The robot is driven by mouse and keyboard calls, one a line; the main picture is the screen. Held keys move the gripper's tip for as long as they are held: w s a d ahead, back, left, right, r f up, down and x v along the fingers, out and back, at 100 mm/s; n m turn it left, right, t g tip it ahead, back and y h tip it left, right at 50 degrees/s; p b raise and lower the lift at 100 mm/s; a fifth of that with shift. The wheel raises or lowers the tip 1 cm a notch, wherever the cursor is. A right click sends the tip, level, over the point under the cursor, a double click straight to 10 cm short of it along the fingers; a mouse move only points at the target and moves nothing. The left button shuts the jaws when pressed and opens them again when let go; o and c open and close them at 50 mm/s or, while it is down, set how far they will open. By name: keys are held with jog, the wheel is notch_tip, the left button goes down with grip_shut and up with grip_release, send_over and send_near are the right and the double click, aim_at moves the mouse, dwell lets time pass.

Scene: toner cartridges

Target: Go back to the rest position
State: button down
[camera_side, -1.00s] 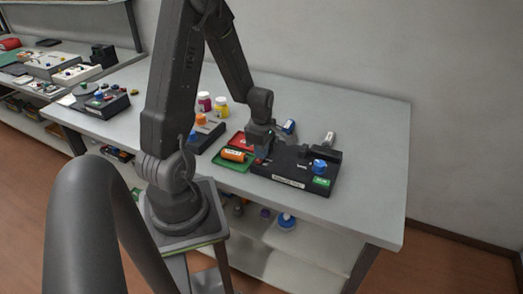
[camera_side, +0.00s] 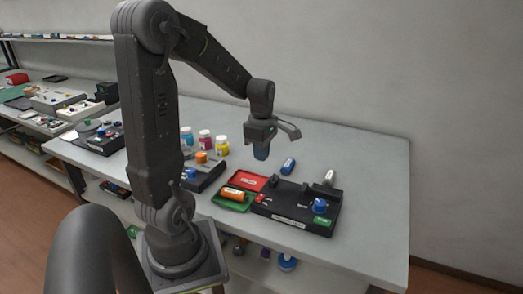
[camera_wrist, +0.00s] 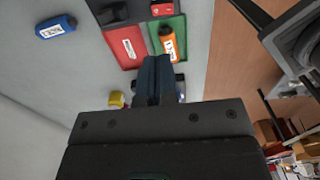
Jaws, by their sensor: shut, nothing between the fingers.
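My gripper (camera_side: 261,152) is shut and empty. It hangs above the table, over the area behind the black device (camera_side: 290,221) and the trays. In the wrist view the closed fingers (camera_wrist: 155,75) point toward the trays. An orange cartridge (camera_side: 242,194) lies in the green tray (camera_side: 231,204); it also shows in the wrist view (camera_wrist: 168,42). The red tray (camera_side: 253,182) beside it looks empty. A blue cartridge (camera_side: 288,165) with a white label lies on the table behind the black device, and is at the upper left in the wrist view (camera_wrist: 56,27).
A grey-white cartridge (camera_side: 329,177) is at the device's back right. Blue, red and yellow bottles (camera_side: 204,140) stand behind another dark device (camera_side: 205,174) with an orange knob. The table's right side (camera_side: 375,190) is clear. A second bench with several devices stands at the left.

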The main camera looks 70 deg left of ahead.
jog(key=shift+r, duration=0.4)
jog(key=s+d+r+m+t, duration=0.2)
jog(key=d+r+m+t, duration=0.1)
jog(key=d+m, duration=0.8)
jog(key=s+d+r+m+t, duration=0.2)
jog(key=d+r+m, duration=0.4)
jog(key=d+m, duration=0.4)
jog(key=s+m, duration=0.1)
jog(key=m, duration=0.5)
jog(key=shift+s+d+t, duration=0.15)
jog(key=shift+d+t, duration=0.2)
jog(key=shift+t, duration=0.05)
jog(key=shift+r, duration=0.1)
